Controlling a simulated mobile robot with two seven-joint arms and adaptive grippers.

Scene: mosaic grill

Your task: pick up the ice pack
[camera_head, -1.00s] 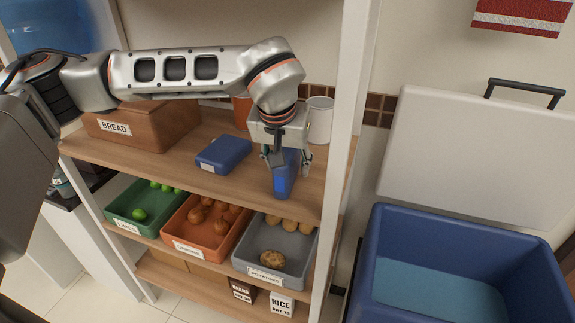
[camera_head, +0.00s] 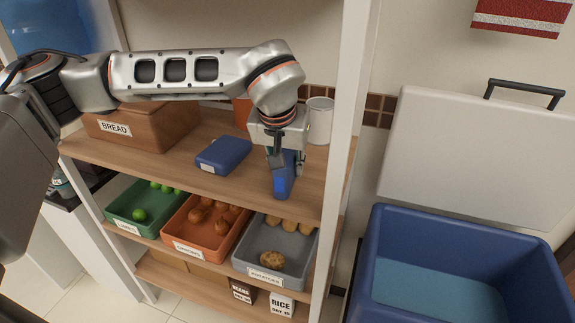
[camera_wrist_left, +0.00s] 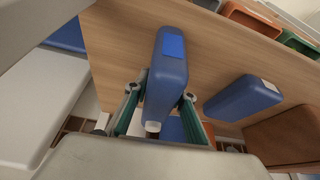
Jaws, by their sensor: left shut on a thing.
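A blue ice pack (camera_head: 284,184) stands upright on the upper wooden shelf, near its right end. My left gripper (camera_head: 285,160) reaches down from above and is shut on this pack. In the left wrist view the pack (camera_wrist_left: 169,72), with a lighter blue label and a white cap, sits between the two fingers (camera_wrist_left: 160,108). A second blue ice pack (camera_head: 223,155) lies flat on the same shelf to the left; it also shows in the left wrist view (camera_wrist_left: 243,96). My right gripper is not in view.
A brown bread box (camera_head: 150,130) stands at the shelf's left, with a white can (camera_head: 319,121) behind my gripper. A white post (camera_head: 345,150) bounds the shelf on the right. Beyond it is an open blue cooler (camera_head: 372,285). Produce bins (camera_head: 245,262) sit below.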

